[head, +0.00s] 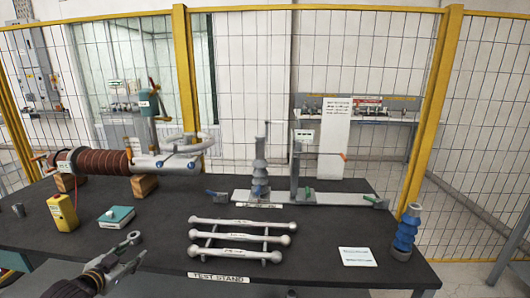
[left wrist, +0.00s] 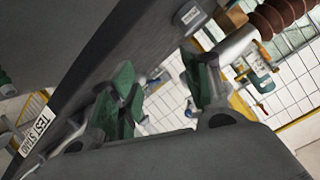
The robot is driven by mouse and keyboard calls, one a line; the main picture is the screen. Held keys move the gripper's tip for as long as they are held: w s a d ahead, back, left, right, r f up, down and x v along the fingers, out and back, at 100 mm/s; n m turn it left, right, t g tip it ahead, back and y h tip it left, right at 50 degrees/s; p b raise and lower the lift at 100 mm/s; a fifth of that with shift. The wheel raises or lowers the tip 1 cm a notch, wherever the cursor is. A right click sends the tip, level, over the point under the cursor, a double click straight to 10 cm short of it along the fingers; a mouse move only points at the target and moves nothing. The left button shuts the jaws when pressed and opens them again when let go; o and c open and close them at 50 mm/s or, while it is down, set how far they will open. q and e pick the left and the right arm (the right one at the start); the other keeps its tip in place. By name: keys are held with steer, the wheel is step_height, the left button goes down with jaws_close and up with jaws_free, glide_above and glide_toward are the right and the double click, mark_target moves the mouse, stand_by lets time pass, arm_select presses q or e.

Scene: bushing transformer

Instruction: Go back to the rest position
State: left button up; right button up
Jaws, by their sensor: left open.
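My left gripper (head: 122,262) is at the lower left of the head view, over the front edge of the dark table (head: 330,216). In the left wrist view its green-padded fingers (left wrist: 162,88) stand apart with nothing seen between them. My right gripper is not in view.
On the table are a brown ribbed bushing (head: 100,162) on wooden blocks, a yellow box (head: 62,212), a teal box (head: 116,217), a rack of grey bars (head: 240,237) and a blue insulator (head: 404,236). A yellow-framed mesh fence (head: 430,110) stands behind.

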arm_select(q)
steer(key=s+d+f+n+g, duration=0.2)
steer(key=s+d+f+g, duration=0.3)
steer(key=s+d+f, duration=0.6)
steer(key=s+d+f+n+g, duration=0.1)
steer(key=s+d+f+g, duration=0.15)
steer(key=s+d, duration=0.35)
steer(key=s+d+f+n+g, duration=0.1)
steer(key=s+d+f+g, duration=0.15)
steer(key=s, duration=0.65)
step_height(320, 180, down, 31)
steer(key=s+a+g+p, duration=0.1)
steer(key=s+a+p, duration=0.1)
steer(key=s+a+f, duration=0.4)
steer(key=s+f, duration=0.4)
steer(key=s, duration=0.2)
steer(key=s+a+f+g+y+p, duration=0.1)
steer(key=s+a+f, duration=0.2)
steer(key=s+f, duration=0.6)
steer(key=shift+s+a+f+m, duration=0.2)
steer(key=shift+s+a+m, duration=0.2)
steer(key=shift+s, duration=0.2)
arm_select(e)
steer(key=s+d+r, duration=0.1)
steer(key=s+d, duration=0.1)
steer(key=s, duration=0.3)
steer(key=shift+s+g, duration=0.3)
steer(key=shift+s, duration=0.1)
